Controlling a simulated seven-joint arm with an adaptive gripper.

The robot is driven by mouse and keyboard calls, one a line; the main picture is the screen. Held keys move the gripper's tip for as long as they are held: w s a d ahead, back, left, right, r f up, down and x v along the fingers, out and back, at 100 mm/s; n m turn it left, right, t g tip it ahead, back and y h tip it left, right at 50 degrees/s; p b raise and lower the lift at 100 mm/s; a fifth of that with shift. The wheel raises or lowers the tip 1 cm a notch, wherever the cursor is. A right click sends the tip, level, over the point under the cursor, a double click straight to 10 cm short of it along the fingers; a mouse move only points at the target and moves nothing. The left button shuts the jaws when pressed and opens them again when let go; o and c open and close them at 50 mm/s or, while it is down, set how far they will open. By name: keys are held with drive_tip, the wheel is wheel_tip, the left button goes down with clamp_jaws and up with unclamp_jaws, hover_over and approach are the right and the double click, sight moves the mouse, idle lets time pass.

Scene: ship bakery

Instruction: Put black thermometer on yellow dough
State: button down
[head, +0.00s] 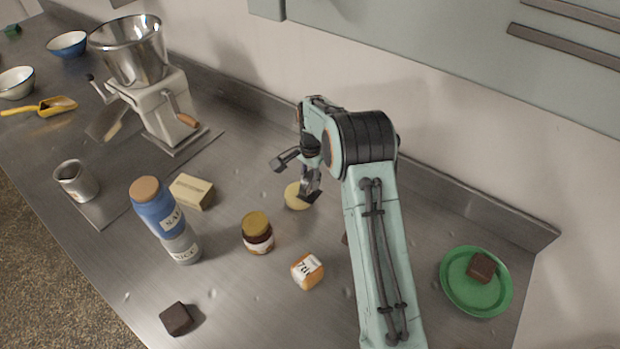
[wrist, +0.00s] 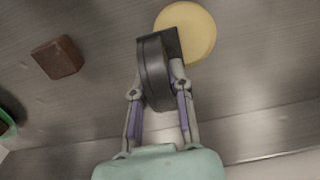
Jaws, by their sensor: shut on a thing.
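The yellow dough (head: 293,196) is a pale round piece lying on the metal counter; it also shows in the wrist view (wrist: 200,32). My gripper (head: 311,184) is shut on the black thermometer (head: 312,197), right beside the dough. In the wrist view, the thermometer (wrist: 154,72) is a dark rounded body between the fingertips (wrist: 159,82), with a flat dark part at its far end. That end overlaps the near left edge of the dough in the picture. I cannot tell whether it touches the dough.
A brown block (wrist: 57,58) lies beside the dough. A green plate (head: 450,285) holds another brown block. The wall is close behind.

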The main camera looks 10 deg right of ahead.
drive_tip(key=c, duration=1)
unclamp_jaws()
drive_tip(key=shift+f, duration=0.15)
drive_tip(key=shift+c, duration=0.2)
wheel_tip(320, 180, up, 12)
drive_tip(key=shift+r, duration=0.2)
